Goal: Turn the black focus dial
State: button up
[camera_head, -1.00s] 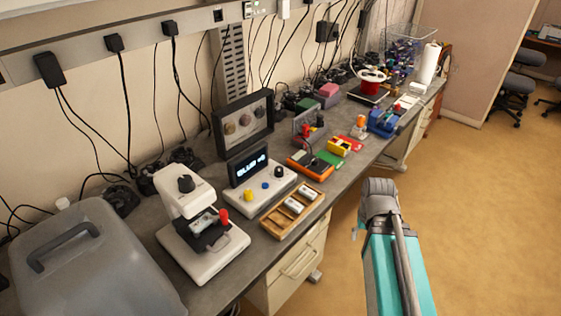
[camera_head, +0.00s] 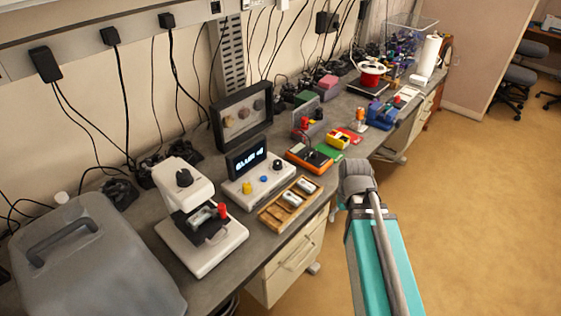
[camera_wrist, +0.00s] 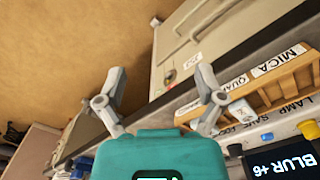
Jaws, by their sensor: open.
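The black focus dial (camera_head: 278,165) is a round knob at the right end of a white control box (camera_head: 246,188). A blue knob (camera_head: 263,179) and a yellow knob (camera_head: 246,187) sit on the same box. Its upright screen (camera_head: 247,160) reads "BLUR +6" in the wrist view. The dial shows in the wrist view (camera_wrist: 235,150), partly cut by my teal gripper body. My gripper (camera_wrist: 159,88) is open and empty, its fingers apart and touching nothing. In the head view my arm is off the bench's front edge, right of the box.
A wooden slide tray (camera_head: 285,219) lies just in front of the box. A white microscope (camera_head: 196,205) with its own black knob stands left. An orange device (camera_head: 308,158) sits to the right. A grey case (camera_head: 90,250) fills the near left. Floor beside the bench is open.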

jog(key=w+a+r+n+p, duration=0.3)
jog(key=w+a+r+n, duration=0.15)
jog(key=w+n, duration=0.25)
jog(key=w+a+r+n+p, duration=0.3)
jog(key=w+a+n+p, duration=0.15)
jog(key=w+n, duration=0.2)
notch_tip(320, 180, up, 5)
jog(key=n+p, duration=0.5)
jog(key=n, duration=0.8)
send_over(278, 161)
jog(key=shift+s+r, duration=0.1)
jog(key=shift+r, duration=0.1)
jog(key=shift+f, duration=0.2)
notch_tip(278, 161, down, 13)
jog(key=b, duration=1.4)
jog(key=shift+f, duration=0.2)
